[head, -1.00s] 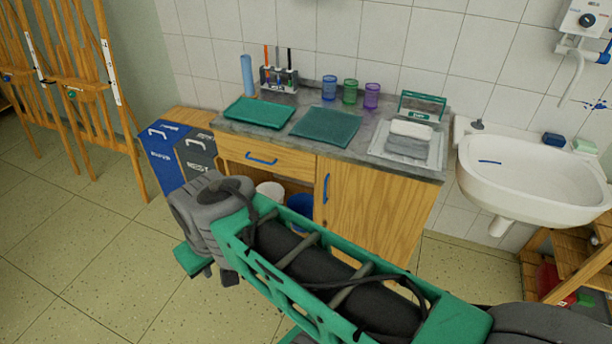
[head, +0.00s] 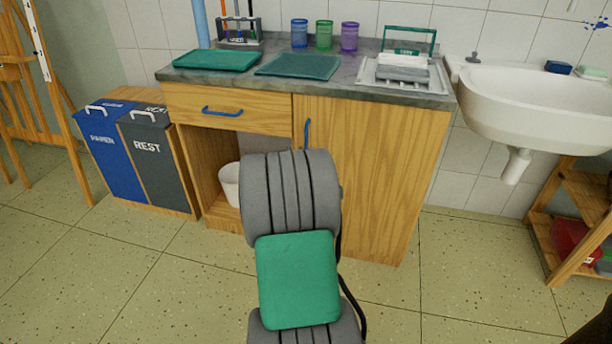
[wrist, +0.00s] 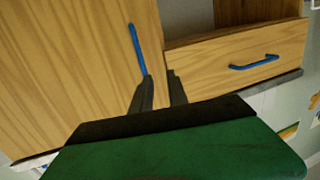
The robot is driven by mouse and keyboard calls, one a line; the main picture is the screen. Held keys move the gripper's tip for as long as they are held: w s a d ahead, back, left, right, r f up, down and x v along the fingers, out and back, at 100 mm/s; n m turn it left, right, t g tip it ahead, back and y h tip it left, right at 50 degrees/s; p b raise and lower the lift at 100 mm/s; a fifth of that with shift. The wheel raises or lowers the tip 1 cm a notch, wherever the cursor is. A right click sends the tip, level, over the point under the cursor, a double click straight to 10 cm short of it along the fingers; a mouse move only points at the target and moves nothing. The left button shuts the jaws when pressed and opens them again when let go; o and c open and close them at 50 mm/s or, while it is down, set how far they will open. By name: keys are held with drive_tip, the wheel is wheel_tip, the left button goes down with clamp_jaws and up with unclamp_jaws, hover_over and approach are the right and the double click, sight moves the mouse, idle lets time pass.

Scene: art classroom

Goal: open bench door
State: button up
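The bench door (head: 375,180) is a wooden panel at the right of the bench and looks closed. Its upright blue handle (head: 307,133) is near the door's left edge, its lower part hidden behind my arm. In the wrist view the door (wrist: 70,60) fills the left, with the blue handle (wrist: 138,48) running towards my fingers. My gripper (wrist: 160,76) is open and empty, its two dark fingers apart. The left fingertip overlaps the handle's near end in the picture; whether they touch I cannot tell. My arm hides the gripper in the head view.
Left of the door are a drawer (head: 228,109) with a blue handle and an open compartment holding a white bin (head: 229,184). Blue (head: 108,150) and grey (head: 153,155) waste bins stand left. A sink (head: 535,105) and low shelf (head: 580,215) are right. Floor before the door is clear.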

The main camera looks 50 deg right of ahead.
sight(306, 144)
drive_tip(key=shift+h, duration=0.7)
drive_tip(key=d+b, duration=0.1)
drive_tip(key=d, duration=0.1)
drive_tip(key=w+d+f, duration=0.1)
drive_tip(key=d, duration=0.2)
drive_tip(key=w+d+f+b, duration=0.1)
drive_tip(key=d, duration=0.2)
drive_tip(key=shift+d+b, duration=0.15)
drive_tip(key=shift+b, duration=0.15)
drive_tip(key=shift+w+d+r, duration=0.15)
drive_tip(key=shift+w+d, duration=0.1)
drive_tip(key=shift+d, duration=0.05)
clamp_jaws()
drive_tip(key=shift+a, duration=0.1)
